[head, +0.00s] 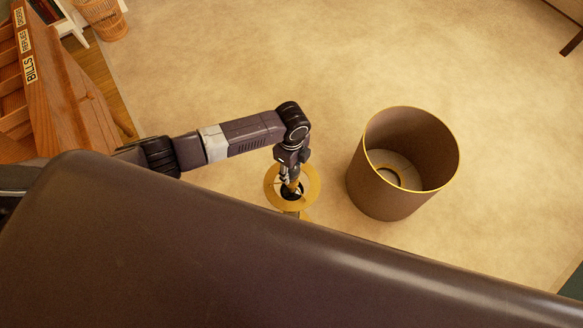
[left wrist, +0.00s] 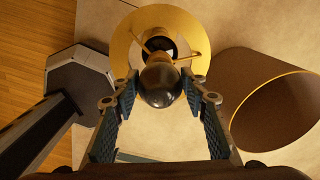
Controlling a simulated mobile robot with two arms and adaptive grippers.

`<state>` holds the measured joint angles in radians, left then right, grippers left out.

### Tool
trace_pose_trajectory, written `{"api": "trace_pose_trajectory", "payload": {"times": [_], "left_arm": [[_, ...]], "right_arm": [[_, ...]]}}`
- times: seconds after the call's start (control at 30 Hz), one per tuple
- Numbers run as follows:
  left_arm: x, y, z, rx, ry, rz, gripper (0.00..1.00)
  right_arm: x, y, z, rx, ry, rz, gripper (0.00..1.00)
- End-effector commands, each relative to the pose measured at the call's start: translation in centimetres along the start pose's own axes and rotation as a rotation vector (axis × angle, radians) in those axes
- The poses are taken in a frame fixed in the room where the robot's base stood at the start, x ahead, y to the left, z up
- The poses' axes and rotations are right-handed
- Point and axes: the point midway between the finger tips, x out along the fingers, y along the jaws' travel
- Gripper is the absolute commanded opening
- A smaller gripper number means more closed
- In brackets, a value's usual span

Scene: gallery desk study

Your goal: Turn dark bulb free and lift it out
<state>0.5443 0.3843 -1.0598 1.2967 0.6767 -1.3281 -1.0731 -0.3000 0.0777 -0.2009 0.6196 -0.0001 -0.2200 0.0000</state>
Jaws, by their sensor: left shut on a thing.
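The dark bulb (left wrist: 160,88) is a smoky, rounded glass between the fingers of my left gripper (left wrist: 160,80) in the left wrist view. The fingers are closed in on its sides. Its neck points into the middle of a brass ring with spokes, part of the lamp (left wrist: 122,55); I cannot tell whether it is still seated in the socket. In the head view my left gripper (head: 291,180) points down over the middle of the lamp's brass ring (head: 312,186), and the bulb is hidden there. My right gripper does not show.
A brown lampshade (head: 372,186) with a gold rim stands open on the pale rug (head: 230,60), right of the lamp. A wooden sorter (head: 62,85) with labels such as "BILLS" is at the left. A wicker basket (head: 103,18) stands beyond it.

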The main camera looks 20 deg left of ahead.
Motion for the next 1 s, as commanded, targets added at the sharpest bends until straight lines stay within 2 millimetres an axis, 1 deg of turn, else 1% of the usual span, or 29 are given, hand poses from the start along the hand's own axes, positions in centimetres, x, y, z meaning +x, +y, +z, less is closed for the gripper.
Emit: {"api": "trace_pose_trajectory", "payload": {"times": [0.03, 0.1, 0.3, 0.5, 1.0], "left_arm": [[-0.2, 0.1, 0.0, -0.03, 0.0, 0.002, 0.27], [-0.2, 0.1, -0.1, -0.075, 0.0, 0.002, 0.27], [-0.2, 0.1, 0.0, -0.208, 0.0, 0.001, 0.26], [-0.1, 0.1, -0.1, -0.31, 0.0, 0.002, 0.26], [-0.1, 0.1, -0.1, -0.322, 0.0, 0.0, 0.26]], "right_arm": [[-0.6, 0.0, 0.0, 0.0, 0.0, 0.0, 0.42], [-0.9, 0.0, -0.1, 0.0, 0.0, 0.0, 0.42], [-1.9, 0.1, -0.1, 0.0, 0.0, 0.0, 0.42], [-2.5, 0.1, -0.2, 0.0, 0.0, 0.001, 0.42], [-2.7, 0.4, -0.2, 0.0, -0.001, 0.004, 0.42]]}}
